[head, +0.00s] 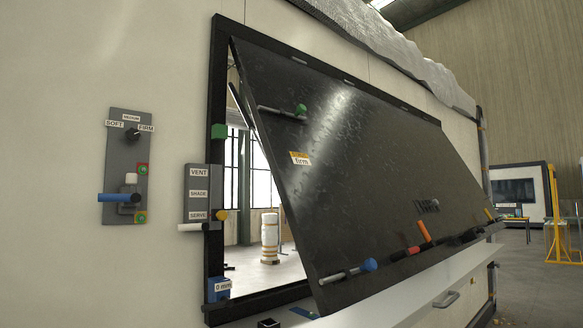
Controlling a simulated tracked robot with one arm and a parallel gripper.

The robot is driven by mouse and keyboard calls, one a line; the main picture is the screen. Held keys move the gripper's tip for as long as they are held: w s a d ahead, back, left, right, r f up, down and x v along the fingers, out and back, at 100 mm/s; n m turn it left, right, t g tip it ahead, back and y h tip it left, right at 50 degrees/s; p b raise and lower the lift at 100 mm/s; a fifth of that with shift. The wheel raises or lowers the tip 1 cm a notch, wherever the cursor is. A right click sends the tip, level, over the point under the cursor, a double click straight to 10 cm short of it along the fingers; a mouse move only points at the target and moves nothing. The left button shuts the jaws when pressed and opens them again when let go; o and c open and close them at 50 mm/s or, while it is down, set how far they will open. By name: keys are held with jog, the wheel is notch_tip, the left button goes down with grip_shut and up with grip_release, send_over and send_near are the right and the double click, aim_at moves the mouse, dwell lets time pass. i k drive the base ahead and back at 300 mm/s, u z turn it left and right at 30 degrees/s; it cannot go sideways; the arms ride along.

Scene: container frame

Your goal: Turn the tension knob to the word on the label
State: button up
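The tension knob (132,134) is a small dark knob on a grey wall plate (115,165) at the left. Around it are small labels reading SOFT (115,124), MEDIUM (131,117) and FIRM (147,128). The knob is too small for me to tell which word it points at. A label (300,159) on the dark tilted hatch panel (350,180) has an orange top strip and reads "firm". My gripper is not in view.
Below the knob is a blue-ended handle (119,198). A VENT/SHADE/SERVE plate (198,195) with a white lever (192,227) is to the right. The hatch leans outward over a pale shelf (400,290). The wall left of the knob plate is clear.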

aim_at(132, 134)
jog(key=u, duration=0.25)
jog(key=i, duration=0.45)
jog(key=u, duration=0.5)
jog(key=i, duration=1.45)
jog(key=z, duration=0.4)
